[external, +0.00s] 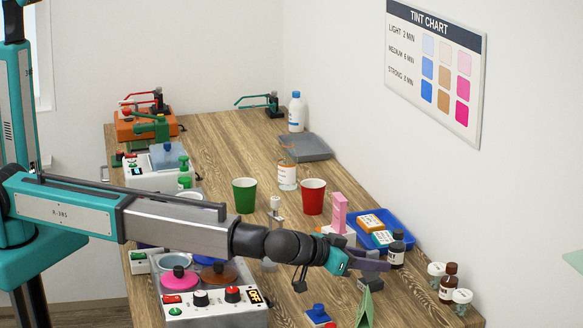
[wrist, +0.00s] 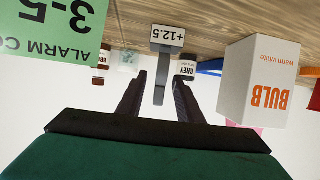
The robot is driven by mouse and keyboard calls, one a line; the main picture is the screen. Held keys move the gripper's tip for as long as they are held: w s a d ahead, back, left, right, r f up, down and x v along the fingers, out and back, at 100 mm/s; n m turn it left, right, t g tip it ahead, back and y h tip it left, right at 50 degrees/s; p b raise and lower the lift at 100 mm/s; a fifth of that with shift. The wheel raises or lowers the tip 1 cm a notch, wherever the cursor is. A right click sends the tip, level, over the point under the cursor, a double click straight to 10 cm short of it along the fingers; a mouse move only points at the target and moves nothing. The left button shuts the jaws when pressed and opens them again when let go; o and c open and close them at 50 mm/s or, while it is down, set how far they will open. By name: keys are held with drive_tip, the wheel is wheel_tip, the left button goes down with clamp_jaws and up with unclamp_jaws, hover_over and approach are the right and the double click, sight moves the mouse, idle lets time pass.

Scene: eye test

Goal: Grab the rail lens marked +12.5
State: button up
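The rail lens marked +12.5 (wrist: 167,36) shows upside down at the top middle of the wrist view, with a grey face and a white label. Its narrow grey stem (wrist: 160,88) lines up between the two dark fingers of my gripper (wrist: 160,78). Gaps show on both sides of the stem, so my gripper is open and not touching it there. I cannot tell how deep the stem lies between the fingers. In the external view my gripper (external: 372,265) is low over the right side of the table; a dark grey piece (external: 371,284) just below may be the lens.
A white BULB box (wrist: 262,82) stands close on one side in the wrist view, a green sign (wrist: 45,38) on the other. A bottle labelled GREY (wrist: 187,72) and a brown bottle (wrist: 103,58) are beyond. A blue tray (external: 362,222) lies behind my gripper.

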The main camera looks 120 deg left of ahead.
clamp_jaws()
drive_tip(key=shift+r, duration=0.1)
idle(0.4)
drive_tip(key=shift+r+b, duration=1.2)
drive_tip(key=shift+r, duration=3.7)
